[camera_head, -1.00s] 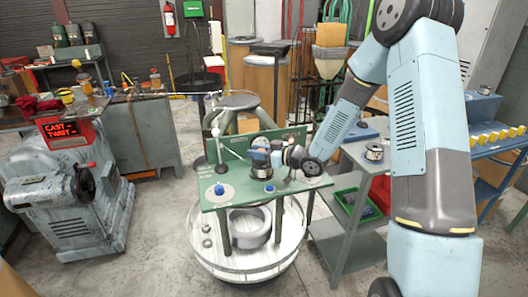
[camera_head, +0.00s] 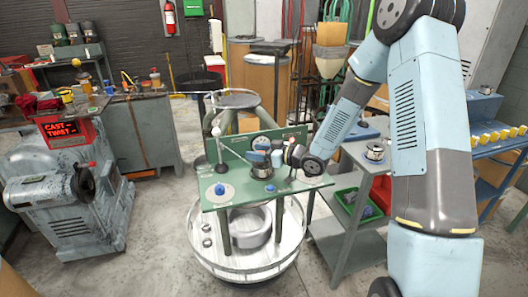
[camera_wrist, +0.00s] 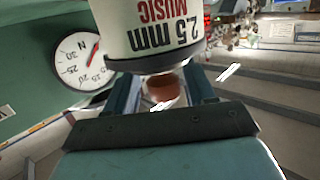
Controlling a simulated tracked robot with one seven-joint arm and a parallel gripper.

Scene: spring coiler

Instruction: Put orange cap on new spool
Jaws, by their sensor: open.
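My gripper (camera_head: 277,158) is over the green bench, beside a small spool (camera_head: 262,171) with a dark lower part. In the wrist view my gripper's two fingers (camera_wrist: 161,92) stand apart. A white cylinder labelled "2.5 mm MUSIC" (camera_wrist: 150,25), its print upside down, fills the top middle, close to the fingertips. A small red-brown round thing (camera_wrist: 163,88) shows in the gap between the fingers. I cannot tell whether it is the orange cap or whether the fingers touch it. No orange cap is clear in the head view.
The green bench (camera_head: 215,203) carries blue knobs and an upright panel. A round dial (camera_wrist: 80,62) is close at left in the wrist view. A grey cart at right holds another spool (camera_head: 375,152) and a green bin (camera_head: 345,199). A grey machine (camera_head: 65,190) stands at left.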

